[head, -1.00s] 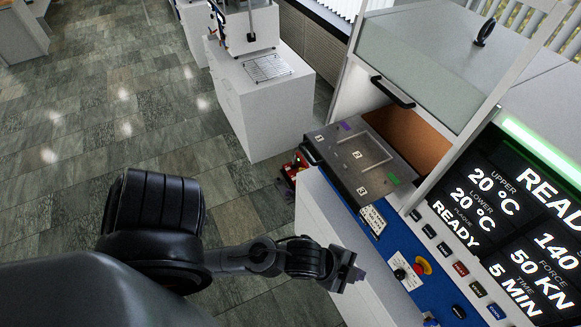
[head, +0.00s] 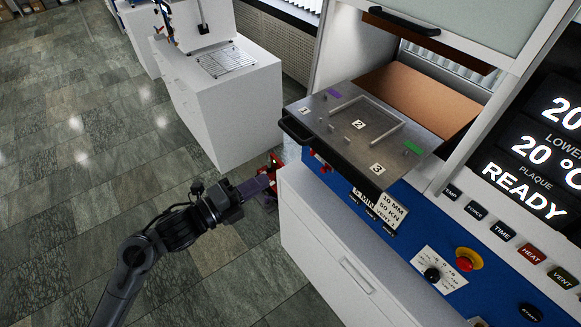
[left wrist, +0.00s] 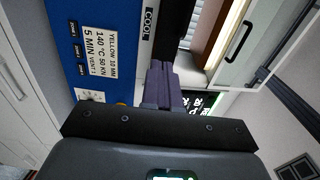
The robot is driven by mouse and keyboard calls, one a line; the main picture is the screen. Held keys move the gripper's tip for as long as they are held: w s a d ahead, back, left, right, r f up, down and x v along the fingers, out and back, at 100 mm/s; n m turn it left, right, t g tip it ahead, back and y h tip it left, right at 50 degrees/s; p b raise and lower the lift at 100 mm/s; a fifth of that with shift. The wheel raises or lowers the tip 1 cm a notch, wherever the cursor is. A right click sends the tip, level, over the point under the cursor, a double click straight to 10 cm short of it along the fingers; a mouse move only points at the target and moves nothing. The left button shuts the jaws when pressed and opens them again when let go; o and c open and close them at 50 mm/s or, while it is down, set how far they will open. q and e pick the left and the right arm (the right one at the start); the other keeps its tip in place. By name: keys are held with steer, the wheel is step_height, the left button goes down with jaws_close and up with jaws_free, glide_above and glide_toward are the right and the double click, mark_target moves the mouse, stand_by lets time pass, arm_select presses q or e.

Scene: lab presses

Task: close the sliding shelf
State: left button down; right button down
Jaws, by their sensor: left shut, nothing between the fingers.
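The sliding shelf (head: 345,165) is a grey metal plate marked 1, 2 and 3, with a raised frame on top. It sticks out of the press opening above the blue front panel. Its black handle (head: 296,131) is on the near left edge. My left gripper (head: 266,183) is shut and empty, below and to the left of the handle, apart from the shelf. My right gripper is not in view.
The press door (head: 450,25) with a black handle is raised above the opening. The blue panel (head: 405,222) carries buttons and a red-yellow knob (head: 468,259) below the shelf. A white cabinet (head: 220,110) stands at the left. The floor between is clear.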

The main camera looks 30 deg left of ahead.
arm_select(q)
steer(key=p+x, duration=0.1)
steer(key=x, duration=1.3)
steer(key=shift+f, duration=0.15)
steer(key=shift+w, duration=0.1)
